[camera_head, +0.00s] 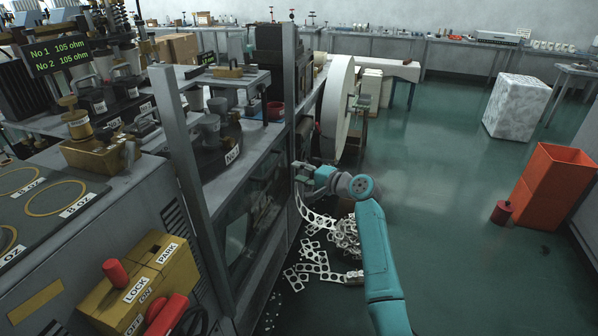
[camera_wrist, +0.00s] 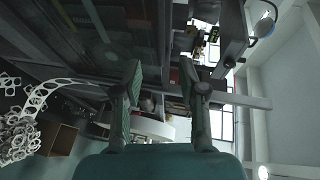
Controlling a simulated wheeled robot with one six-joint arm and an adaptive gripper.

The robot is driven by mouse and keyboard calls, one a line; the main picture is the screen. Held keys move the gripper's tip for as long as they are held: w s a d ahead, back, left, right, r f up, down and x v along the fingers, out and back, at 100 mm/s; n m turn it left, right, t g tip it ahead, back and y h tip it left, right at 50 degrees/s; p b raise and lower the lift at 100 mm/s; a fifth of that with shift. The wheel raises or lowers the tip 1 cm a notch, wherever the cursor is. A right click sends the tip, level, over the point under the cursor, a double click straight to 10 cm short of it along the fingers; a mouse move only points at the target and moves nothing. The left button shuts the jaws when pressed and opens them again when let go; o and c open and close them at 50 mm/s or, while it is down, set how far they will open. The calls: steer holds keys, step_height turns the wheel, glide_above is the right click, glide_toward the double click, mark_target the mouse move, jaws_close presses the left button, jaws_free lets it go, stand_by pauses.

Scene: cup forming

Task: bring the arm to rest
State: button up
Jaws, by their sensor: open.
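My gripper (camera_head: 299,174) is at the end of my teal arm in the head view, raised beside the grey frame of the machine (camera_head: 236,185). In the wrist view my gripper (camera_wrist: 160,76) shows two fingers spread wide apart with nothing between them. The dark side of the machine lies beyond the fingertips. In the head view the gripper looks small and close to the frame; I cannot tell whether it touches it.
Punched white paper scrap (camera_head: 318,257) lies heaped on the floor below my gripper. A large white paper roll (camera_head: 336,108) stands behind it. An orange bin (camera_head: 552,185), a red can (camera_head: 502,213) and a white wrapped block (camera_head: 516,106) stand right. The green floor between is clear.

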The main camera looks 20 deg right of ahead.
steer(key=shift+f, duration=0.1)
steer(key=s+a+f+h, duration=0.2)
steer(key=s+f+h, duration=0.1)
steer(key=s+f, duration=0.85)
steer(key=s+a+f+h, duration=0.2)
steer(key=s+f, duration=0.8)
steer(key=f, duration=0.3)
steer(key=s+f+n+h, duration=0.2)
steer(key=s+f, duration=0.2)
steer(key=s, duration=0.9)
steer(key=s+a+r+n+h, duration=0.1)
steer(key=s+r+n, duration=0.25)
steer(key=s, duration=1.75)
steer(key=s+a+r+n+t, duration=0.1)
steer(key=s+r+n, duration=0.4)
steer(key=s+r, duration=0.9)
steer(key=shift+s+a+r, duration=0.2)
steer(key=shift+s+r, duration=0.2)
steer(key=shift+s, duration=0.05)
